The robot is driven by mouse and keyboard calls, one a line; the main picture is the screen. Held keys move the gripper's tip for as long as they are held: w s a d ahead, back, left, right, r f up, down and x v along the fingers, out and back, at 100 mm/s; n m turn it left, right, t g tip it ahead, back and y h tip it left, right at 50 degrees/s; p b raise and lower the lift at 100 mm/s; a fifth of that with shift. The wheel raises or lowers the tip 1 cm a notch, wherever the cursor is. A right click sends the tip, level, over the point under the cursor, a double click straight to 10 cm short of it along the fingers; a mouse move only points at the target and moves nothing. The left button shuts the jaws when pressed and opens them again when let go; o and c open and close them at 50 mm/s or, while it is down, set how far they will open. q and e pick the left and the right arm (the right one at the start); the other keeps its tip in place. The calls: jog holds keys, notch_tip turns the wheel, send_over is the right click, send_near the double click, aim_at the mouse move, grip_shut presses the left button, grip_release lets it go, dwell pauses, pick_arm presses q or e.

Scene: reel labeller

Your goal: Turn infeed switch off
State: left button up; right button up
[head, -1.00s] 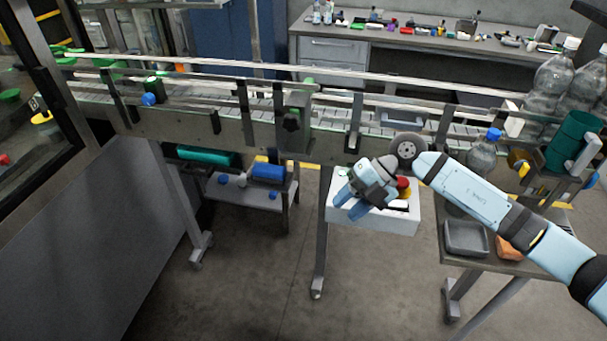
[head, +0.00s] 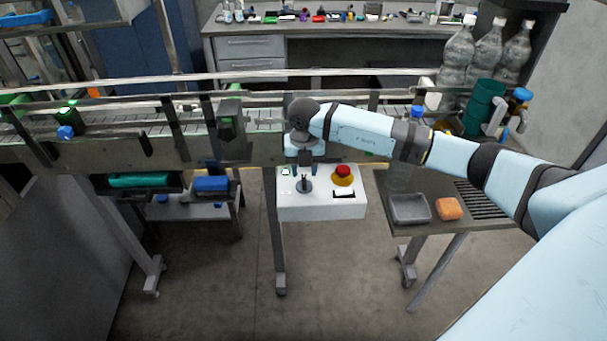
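A white control box (head: 322,208) is mounted at the front of the conveyor. On its top, a small dark upright switch lever (head: 304,185) stands on a round grey base at the left; I cannot read its label or its position. My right gripper (head: 305,172) points down just above and behind this lever. My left gripper is out of view.
On the box are a red mushroom button (head: 343,170) on yellow, a black-and-white rocker (head: 344,193) and a small green light (head: 286,171). The conveyor (head: 185,150) runs behind. At the right, a side table holds a grey tray (head: 409,209) and an orange block (head: 449,209).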

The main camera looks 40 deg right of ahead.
aim_at(304, 179)
notch_tip(304, 179, down, 3)
jog(key=shift+r, duration=0.2)
jog(key=shift+f+p, duration=0.3)
jog(key=shift+f, duration=0.4)
grip_shut()
